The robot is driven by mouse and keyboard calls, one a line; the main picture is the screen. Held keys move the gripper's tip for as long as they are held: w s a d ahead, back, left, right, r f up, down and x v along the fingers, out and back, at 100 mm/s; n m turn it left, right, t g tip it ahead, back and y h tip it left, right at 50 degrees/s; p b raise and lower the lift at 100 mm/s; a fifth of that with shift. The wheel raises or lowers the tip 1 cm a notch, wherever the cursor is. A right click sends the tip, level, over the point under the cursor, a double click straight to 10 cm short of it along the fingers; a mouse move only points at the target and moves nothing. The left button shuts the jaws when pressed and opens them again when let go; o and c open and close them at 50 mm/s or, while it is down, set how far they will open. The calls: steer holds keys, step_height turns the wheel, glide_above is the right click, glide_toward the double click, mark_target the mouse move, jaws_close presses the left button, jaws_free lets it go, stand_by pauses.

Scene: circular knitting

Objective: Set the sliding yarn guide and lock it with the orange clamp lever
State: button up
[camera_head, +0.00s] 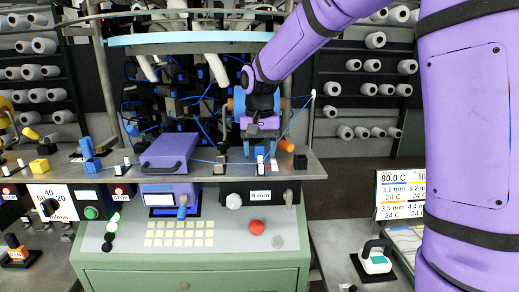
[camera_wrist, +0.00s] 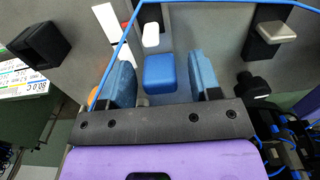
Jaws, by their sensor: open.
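My gripper (camera_wrist: 163,88) is open, pointing down over the console shelf; it also shows in the head view (camera_head: 262,133). In the wrist view a blue block (camera_wrist: 160,74), apparently the sliding yarn guide, sits between the two blue finger pads, with gaps on both sides. A white piece (camera_wrist: 150,35) stands just beyond it. The orange clamp lever (camera_head: 286,146) shows right of my gripper in the head view. In the wrist view only a bit of orange (camera_wrist: 92,98) shows beside the left finger. The guide's lower part is hidden.
A blue yarn runs across the guide area. A black block (camera_head: 300,162) stands to the right on the shelf (camera_head: 316,174), a purple box (camera_head: 170,152) to the left. A display (camera_head: 260,196) below reads 0 mm. A red button (camera_head: 257,227) is on the green cabinet.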

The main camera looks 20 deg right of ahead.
jaws_close()
steer(key=shift+w+d, duration=0.25)
steer(key=shift+w, duration=0.6)
jaws_free()
